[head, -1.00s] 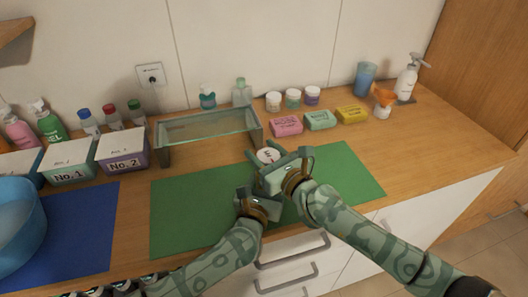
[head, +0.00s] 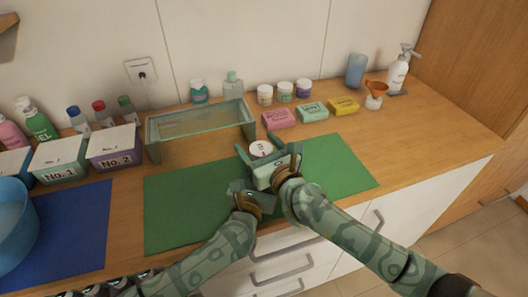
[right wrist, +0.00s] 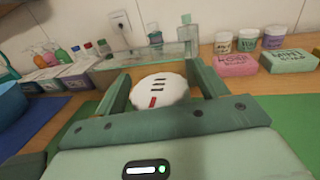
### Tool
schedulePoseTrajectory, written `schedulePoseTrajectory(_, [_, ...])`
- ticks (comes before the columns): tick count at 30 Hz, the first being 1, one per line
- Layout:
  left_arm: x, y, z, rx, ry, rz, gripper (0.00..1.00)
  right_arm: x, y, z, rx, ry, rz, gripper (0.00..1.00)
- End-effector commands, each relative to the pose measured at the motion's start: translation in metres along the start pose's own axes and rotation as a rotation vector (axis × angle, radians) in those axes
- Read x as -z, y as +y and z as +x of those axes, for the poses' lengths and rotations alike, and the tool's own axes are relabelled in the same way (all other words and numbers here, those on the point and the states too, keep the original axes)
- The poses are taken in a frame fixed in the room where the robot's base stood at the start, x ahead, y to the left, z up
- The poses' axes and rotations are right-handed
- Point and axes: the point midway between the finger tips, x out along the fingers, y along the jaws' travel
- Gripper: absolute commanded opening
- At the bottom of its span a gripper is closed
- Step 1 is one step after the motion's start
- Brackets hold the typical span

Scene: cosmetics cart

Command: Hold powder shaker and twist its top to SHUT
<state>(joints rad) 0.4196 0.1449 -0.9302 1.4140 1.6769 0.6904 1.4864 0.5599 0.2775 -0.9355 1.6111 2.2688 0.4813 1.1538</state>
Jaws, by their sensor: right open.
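The powder shaker's white round top (head: 260,149) shows in the head view above the green mat (head: 190,215). In the right wrist view the top (right wrist: 158,90) has dark slots and a red mark. My right gripper (head: 270,151) is open, with one finger on each side of the top; a gap shows between the fingers and its rim. My left gripper (head: 240,190) is low beside the right one, at the mat's front. Its fingertips and the shaker's body are hidden behind my right gripper, so I cannot tell whether it grips the body.
A glass-topped stand (head: 200,120) is behind to the left. Pink soap (head: 279,118), more soap boxes and small jars stand behind to the right. Boxes No. 1 (head: 60,158) and No. 2 (head: 113,147) are at left. The mat's right part is clear.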

Motion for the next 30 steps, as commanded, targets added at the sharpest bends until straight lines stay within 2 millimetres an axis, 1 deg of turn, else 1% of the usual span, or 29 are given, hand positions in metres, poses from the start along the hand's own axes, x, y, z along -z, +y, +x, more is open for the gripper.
schedulePoseTrajectory(2, [0.0, 0.0, 0.0, 0.0, 0.0, 0.0, 0.33, 0.001, 0.0, -0.01, -0.001, 0.001, 0.0, 0.72])
schedulePoseTrajectory(5, [0.0, 0.0, 0.0, 0.0, 0.001, 0.0, 0.33, 0.001, 0.0, -0.03, -0.002, 0.002, 0.001, 0.72])
schedulePoseTrajectory(9, [0.0, 0.0, 0.0, 0.0, 0.001, 0.0, 0.33, 0.002, 0.0, -0.065, -0.002, 0.003, 0.001, 0.72])
schedulePoseTrajectory(12, [0.0, 0.0, 0.0, 0.0, 0.001, 0.0, 0.33, 0.001, 0.0, -0.086, -0.001, 0.003, 0.001, 0.72])
schedulePoseTrajectory(15, [0.0, 0.0, 0.0, 0.0, 0.0, 0.0, 0.33, 0.001, 0.0, -0.102, -0.001, 0.002, 0.001, 0.72])
schedulePoseTrajectory(18, [0.0, 0.0, 0.0, 0.0, 0.0, 0.0, 0.33, 0.001, 0.0, -0.112, -0.001, 0.001, 0.0, 0.72])
schedulePoseTrajectory(21, [0.0, 0.0, 0.0, 0.0, 0.0, 0.0, 0.33, 0.0, 0.0, -0.116, -0.001, 0.001, 0.0, 0.72])
schedulePoseTrajectory(30, [0.0, 0.0, 0.0, 0.0, 0.0, 0.0, 0.33, 0.0, 0.0, -0.117, -0.001, 0.0, 0.0, 0.72])
